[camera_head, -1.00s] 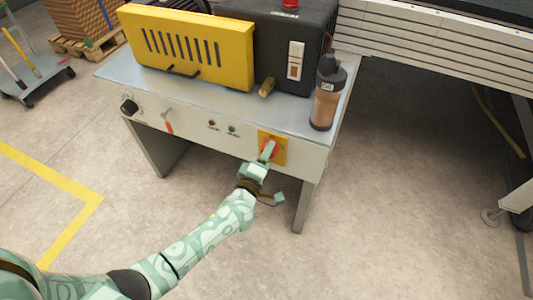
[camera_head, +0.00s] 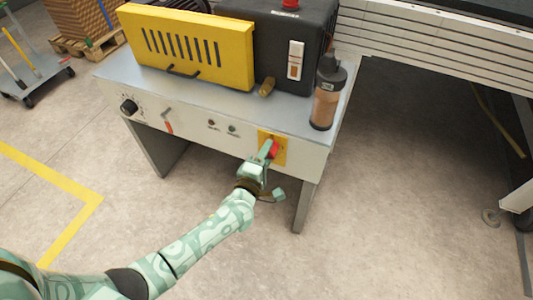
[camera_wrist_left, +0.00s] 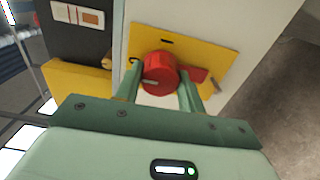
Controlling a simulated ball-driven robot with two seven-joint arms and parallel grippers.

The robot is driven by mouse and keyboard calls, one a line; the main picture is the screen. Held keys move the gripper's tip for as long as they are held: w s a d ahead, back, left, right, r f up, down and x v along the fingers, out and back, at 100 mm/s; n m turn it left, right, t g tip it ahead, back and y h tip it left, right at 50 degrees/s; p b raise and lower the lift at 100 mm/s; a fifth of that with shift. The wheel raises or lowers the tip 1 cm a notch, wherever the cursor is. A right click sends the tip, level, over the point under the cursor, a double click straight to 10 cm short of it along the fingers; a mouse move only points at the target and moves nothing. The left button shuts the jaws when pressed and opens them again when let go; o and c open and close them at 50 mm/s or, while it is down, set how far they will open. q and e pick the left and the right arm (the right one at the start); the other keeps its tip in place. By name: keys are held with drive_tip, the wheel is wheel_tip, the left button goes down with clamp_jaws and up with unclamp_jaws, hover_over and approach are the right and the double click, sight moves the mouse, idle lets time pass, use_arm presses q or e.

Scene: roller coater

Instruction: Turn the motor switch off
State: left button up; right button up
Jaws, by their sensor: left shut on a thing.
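The motor switch is a red rotary knob (camera_head: 274,150) on a yellow plate (camera_head: 281,159) at the right end of the cabinet's front panel. My left gripper (camera_head: 267,152) is at the knob, partly covering it and the plate. In the left wrist view, the knob (camera_wrist_left: 160,73) sits between the two green fingers of the left gripper (camera_wrist_left: 160,82), which is shut on it. A red lever part of the knob sticks out to the right past the right finger. Dark marks show on the yellow plate (camera_wrist_left: 205,48). My right gripper is not in view.
A bottle with brown liquid (camera_head: 326,95) stands on the cabinet top (camera_head: 215,98) above the switch. A black dial (camera_head: 129,107) and two small lamps (camera_head: 222,126) are on the same panel. A cabinet leg (camera_head: 306,205) stands right of my wrist. The floor in front is clear.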

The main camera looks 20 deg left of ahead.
use_arm(q)
drive_tip(key=o, duration=1)
drive_tip(key=shift+s, duration=0.1)
drive_tip(key=s+p, duration=0.1)
drive_tip(key=s, duration=0.4)
drive_tip(key=s+p, duration=0.2)
drive_tip(key=s, duration=0.3)
drive_tip(key=s+p, duration=0.1)
drive_tip(key=s, duration=0.5)
drive_tip(key=shift+s+a+f+p, duration=0.1)
drive_tip(key=shift+a+p, duration=0.2)
drive_tip(key=shift+p, duration=0.05)
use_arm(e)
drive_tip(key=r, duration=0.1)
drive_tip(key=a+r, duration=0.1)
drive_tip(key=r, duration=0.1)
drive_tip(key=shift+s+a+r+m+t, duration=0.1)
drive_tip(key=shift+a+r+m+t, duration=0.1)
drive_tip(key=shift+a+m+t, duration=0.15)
